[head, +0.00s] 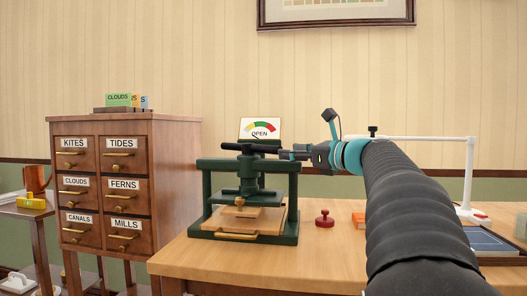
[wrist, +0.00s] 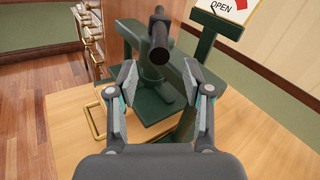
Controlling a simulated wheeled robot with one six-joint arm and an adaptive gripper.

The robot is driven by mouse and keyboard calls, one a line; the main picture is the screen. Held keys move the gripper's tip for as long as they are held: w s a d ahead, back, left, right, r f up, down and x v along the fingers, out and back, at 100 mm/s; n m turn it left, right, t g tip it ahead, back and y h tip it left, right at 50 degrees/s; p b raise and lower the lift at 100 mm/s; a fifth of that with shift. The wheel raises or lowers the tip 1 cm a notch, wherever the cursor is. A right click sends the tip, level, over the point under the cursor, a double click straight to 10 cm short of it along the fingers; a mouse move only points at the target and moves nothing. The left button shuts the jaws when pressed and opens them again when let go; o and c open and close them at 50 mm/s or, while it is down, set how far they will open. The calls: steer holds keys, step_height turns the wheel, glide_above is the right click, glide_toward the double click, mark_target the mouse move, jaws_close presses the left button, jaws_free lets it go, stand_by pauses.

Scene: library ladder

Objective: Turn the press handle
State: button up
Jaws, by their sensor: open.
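The dark green press (head: 250,200) stands on the wooden desk. Its black bar handle (head: 240,147) lies across the top of the screw, and a dial card (head: 260,129) behind it reads OPEN. My gripper (head: 288,153) is level with the handle at its right side in the head view. In the wrist view the handle (wrist: 159,35) points toward the camera, just ahead of and between the fingertips of my open gripper (wrist: 162,80). The handle's near end looks close to the fingertips; I cannot tell whether they touch it.
A card cabinet (head: 127,190) with labelled drawers stands left of the desk. A red stamp (head: 324,218) sits right of the press. A white lamp (head: 468,190) and a blue panel (head: 490,240) are at the right. The desk front (head: 210,258) is clear.

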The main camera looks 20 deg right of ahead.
mark_target(267, 150)
steer(key=x, duration=1)
steer(key=shift+s, duration=0.1)
jaws_close()
